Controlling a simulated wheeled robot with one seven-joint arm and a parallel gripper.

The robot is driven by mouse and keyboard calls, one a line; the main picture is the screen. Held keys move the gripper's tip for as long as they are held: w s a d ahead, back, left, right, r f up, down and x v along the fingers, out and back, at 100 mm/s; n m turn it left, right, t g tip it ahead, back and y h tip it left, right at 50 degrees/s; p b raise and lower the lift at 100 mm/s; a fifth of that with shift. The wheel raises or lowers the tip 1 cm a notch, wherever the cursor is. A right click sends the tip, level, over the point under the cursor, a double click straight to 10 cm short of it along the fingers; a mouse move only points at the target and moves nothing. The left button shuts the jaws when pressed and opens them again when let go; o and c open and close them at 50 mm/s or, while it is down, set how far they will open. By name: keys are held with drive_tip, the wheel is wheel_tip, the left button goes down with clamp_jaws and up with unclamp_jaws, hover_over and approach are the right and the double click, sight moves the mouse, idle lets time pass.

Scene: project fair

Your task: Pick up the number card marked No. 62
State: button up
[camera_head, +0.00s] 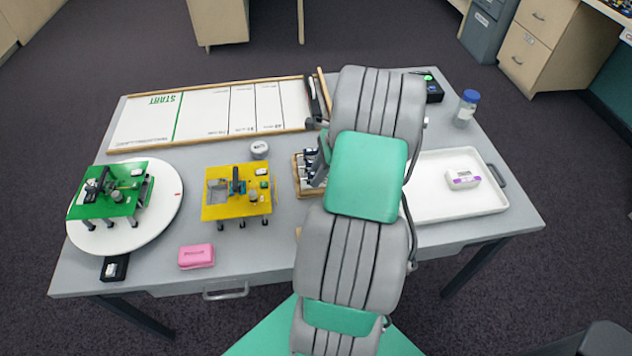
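I cannot make out a card marked No. 62; the small markings are too small to read. A small white piece (262,171) lies on the yellow stand, and another white piece (137,172) lies on the green stand. A black holder (114,268) with a white label-like piece is at the table's front left. My grey and green arm reaches across the middle of the table and hides part of it. I cannot make out my gripper's fingertips; the arm seems to cover them.
The grey table (270,276) carries a round white disc (165,206) under the green stand (100,208), the yellow stand (238,210), a pink case (196,256), a START board (205,112), a small rack (299,188) beside my arm, a white tray (440,208) and a blue-lidded jar (466,108).

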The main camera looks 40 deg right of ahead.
clamp_jaws()
drive_tip(key=shift+w+r, duration=0.1)
idle(0.4)
